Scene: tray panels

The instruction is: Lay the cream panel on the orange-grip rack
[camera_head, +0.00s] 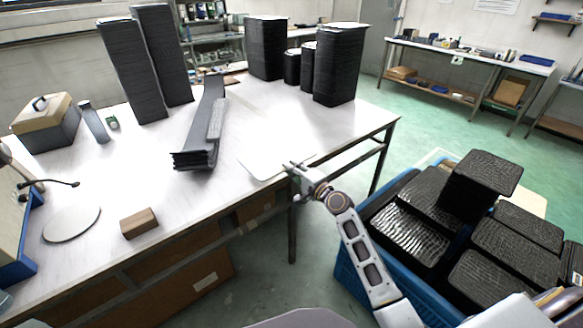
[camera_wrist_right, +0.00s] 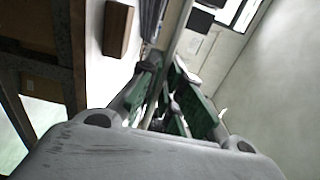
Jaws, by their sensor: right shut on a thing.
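A thin pale panel (camera_head: 262,164), which looks like the cream panel, is at the right front edge of the white table. My right gripper (camera_head: 293,168) is shut on its near right edge. The panel is low over the tabletop, and I cannot tell whether it touches it. In the right wrist view the fingers with green pads (camera_wrist_right: 178,100) show, with a thin pale edge (camera_wrist_right: 180,32) running beyond them. I cannot make out a rack with an orange grip. My left gripper is not in view.
The table (camera_head: 290,120) holds tall dark stacks (camera_head: 340,65), a long dark curved stack (camera_head: 203,125), a brown block (camera_head: 139,223) also in the wrist view (camera_wrist_right: 118,28), and a beige box (camera_head: 46,125). A blue crate (camera_head: 350,275) of black packs stands at right. The table's right middle is clear.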

